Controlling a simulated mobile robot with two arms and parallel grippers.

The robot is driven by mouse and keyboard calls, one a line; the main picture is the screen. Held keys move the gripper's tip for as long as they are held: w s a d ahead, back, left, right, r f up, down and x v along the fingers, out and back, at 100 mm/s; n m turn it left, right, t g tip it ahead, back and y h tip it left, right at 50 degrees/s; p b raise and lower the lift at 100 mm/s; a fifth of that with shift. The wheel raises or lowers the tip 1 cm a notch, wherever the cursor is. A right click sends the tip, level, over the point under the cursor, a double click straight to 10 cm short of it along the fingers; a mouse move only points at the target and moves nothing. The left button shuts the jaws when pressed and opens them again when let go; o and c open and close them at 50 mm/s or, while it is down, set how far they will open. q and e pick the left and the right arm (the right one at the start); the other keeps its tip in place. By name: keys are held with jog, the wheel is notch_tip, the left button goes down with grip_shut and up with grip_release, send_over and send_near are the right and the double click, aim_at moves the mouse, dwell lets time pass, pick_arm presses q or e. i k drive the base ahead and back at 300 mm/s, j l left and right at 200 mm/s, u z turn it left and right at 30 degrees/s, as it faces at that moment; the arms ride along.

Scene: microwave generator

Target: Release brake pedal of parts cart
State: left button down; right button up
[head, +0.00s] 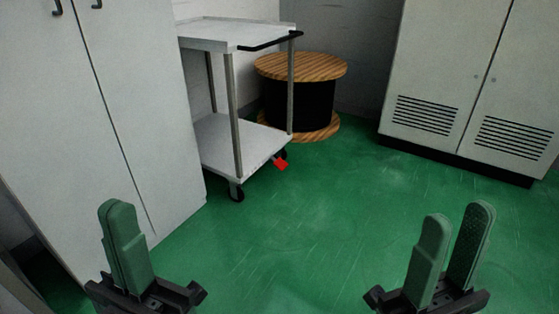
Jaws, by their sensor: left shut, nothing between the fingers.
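The parts cart (233,143) stands at the upper left of the head view, a white two-shelf cart with metal posts, black casters and a black handle bar (270,41). Its red brake pedal (281,163) sticks out low by the right caster. My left gripper (120,211) is at the lower left, its fingers shut with nothing between them. My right gripper (456,226) is at the lower right, its fingers apart and empty. Both grippers are in the foreground, clear of the cart and pedal.
A white cabinet (115,90) stands close on the left and hides part of the cart. A cable drum (300,68) with wooden flanges is behind the cart. A vented white cabinet (450,75) stands at the right. The green floor (310,220) in the middle is clear.

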aim_at(280, 163)
jog(key=i+j+z, duration=0.1)
jog(key=i, duration=0.45)
jog(key=i+j, duration=0.15)
jog(key=i, duration=0.4)
jog(key=i+j+z, duration=0.15)
jog(key=i, duration=0.35)
jog(key=i+j+z, duration=0.1)
jog(key=i, duration=0.45)
jog(key=j, duration=0.1)
